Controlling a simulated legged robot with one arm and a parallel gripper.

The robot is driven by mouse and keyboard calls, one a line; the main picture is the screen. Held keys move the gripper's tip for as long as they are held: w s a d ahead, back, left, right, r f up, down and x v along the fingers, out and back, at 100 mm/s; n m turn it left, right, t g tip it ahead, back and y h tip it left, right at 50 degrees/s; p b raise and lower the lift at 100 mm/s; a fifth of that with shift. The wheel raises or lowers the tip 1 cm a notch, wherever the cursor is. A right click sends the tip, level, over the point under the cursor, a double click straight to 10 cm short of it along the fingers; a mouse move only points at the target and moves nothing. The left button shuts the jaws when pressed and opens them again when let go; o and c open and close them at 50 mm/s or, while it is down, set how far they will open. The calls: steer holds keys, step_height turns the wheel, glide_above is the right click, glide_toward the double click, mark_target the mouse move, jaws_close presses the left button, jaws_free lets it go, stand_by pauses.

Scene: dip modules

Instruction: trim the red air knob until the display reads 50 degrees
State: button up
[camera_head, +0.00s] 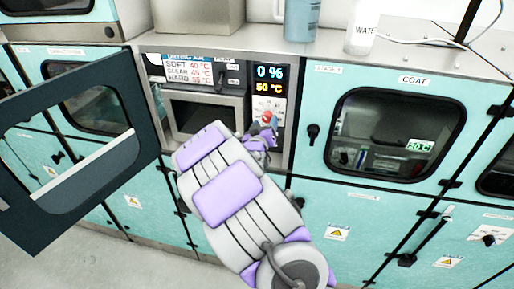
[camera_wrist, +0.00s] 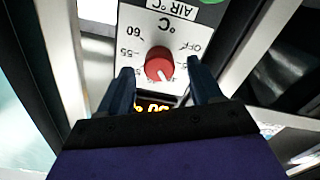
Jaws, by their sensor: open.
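The red air knob (camera_head: 266,117) sits on a white dial panel below the display (camera_head: 268,88), which reads 50 °C in orange, with 0 % in blue above it. In the wrist view the red knob (camera_wrist: 159,63) is upside down on its scale, its white pointer toward the display side. My gripper (camera_wrist: 160,66) is open, with one dark finger on each side of the knob and a visible gap to each. In the head view my gripper (camera_head: 262,140) is at the panel, its fingers partly hidden. The display (camera_wrist: 153,107) is partly covered in the wrist view.
An open dark-framed door (camera_head: 140,110) swings out at the left of the bay. A label card (camera_head: 188,72) lists soft, clear and hard temperatures. The coat cabinet (camera_head: 395,135) is at right. A white bottle (camera_head: 361,30) and blue cup (camera_head: 301,20) stand on top.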

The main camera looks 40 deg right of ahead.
steer(key=b+v, duration=0.4)
steer(key=v, duration=0.4)
steer(key=shift+a+b, duration=0.25)
steer(key=shift+b, duration=0.15)
steer(key=shift+s+a+f+b, duration=0.1)
steer(key=shift+f+b, duration=0.05)
steer(key=shift+b, duration=0.35)
steer(key=shift+b+v, duration=2.5)
steer(key=shift+b, duration=1.4)
